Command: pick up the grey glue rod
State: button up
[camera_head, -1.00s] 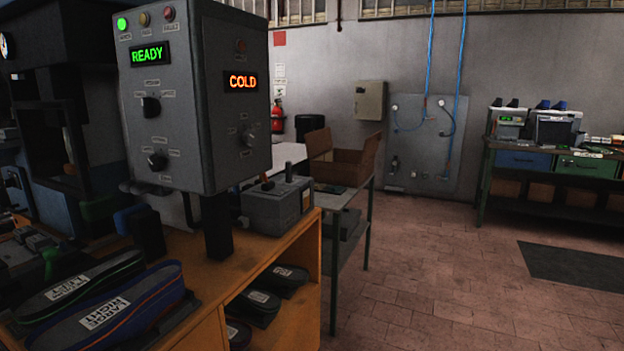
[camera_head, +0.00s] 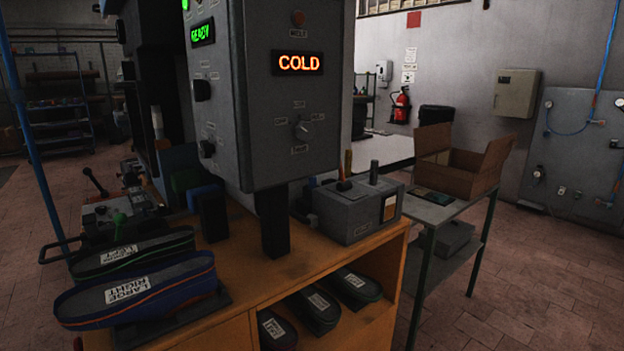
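A grey box (camera_head: 356,210) sits on the orange wooden bench (camera_head: 232,276), right of the control cabinet. A short grey upright peg (camera_head: 374,172) stands on top of this box; it may be the grey glue rod, but it is too small to be sure. An orange piece (camera_head: 344,184) and a thin tan upright piece (camera_head: 348,162) show beside it. A pale panel is on the box's right side. My gripper is not in view.
A grey control cabinet (camera_head: 290,105) reading COLD stands on a dark post on the bench. Insole-like pieces (camera_head: 135,290) lie at the front left, and more sit on the shelf below. A side table holds an open cardboard box (camera_head: 462,172). Floor at the right is clear.

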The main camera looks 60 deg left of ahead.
aim_at(374, 162)
jog(key=u, duration=1.05)
jog(key=i, duration=0.9)
jog(key=z, duration=0.65)
jog(key=i, duration=2.35)
jog(key=u, duration=3.5)
